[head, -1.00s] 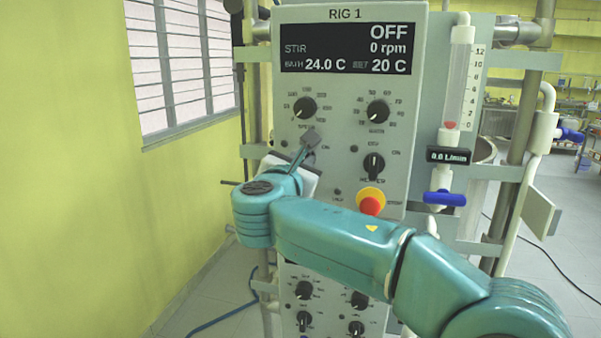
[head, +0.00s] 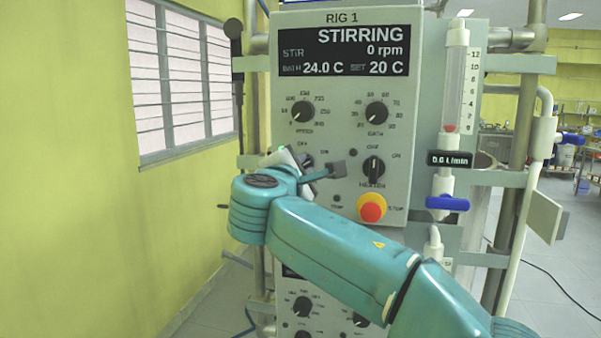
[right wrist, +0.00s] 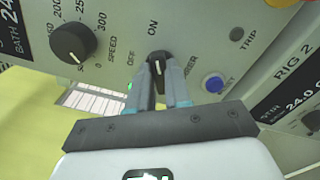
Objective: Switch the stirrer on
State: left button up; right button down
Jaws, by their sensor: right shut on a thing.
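The RIG 1 panel display (head: 350,50) reads STIRRING, 0 rpm, bath 24.0 C, set 20 C. The stirrer switch, a black knob (right wrist: 157,66) with a white pointer line, sits between OFF and ON labels below the speed knob. Its line points toward ON in the right wrist view. My right gripper (right wrist: 162,84) is shut on this knob, one finger on each side. In the head view my right gripper (head: 312,165) is at the panel and partly hides the knob. A green lamp (head: 281,149) is lit beside it. My left gripper is not in view.
The speed knob (head: 303,112) and bath knob (head: 376,112) are above. The heater knob (head: 373,169) and a red stop button (head: 371,208) are close on the right. A flow tube with a blue valve handle (head: 447,203) stands farther right. A second panel is below.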

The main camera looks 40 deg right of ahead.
dwell(0.5)
jog(key=c, duration=1.1)
grip_release()
jog(key=shift+w, duration=0.1)
jog(key=shift+o, duration=0.2)
jog(key=b+v, duration=0.2)
jog(key=v, duration=1.4)
jog(key=shift+s+b, duration=0.2)
jog(key=shift+b, duration=0.2)
jog(key=shift+a, duration=0.1)
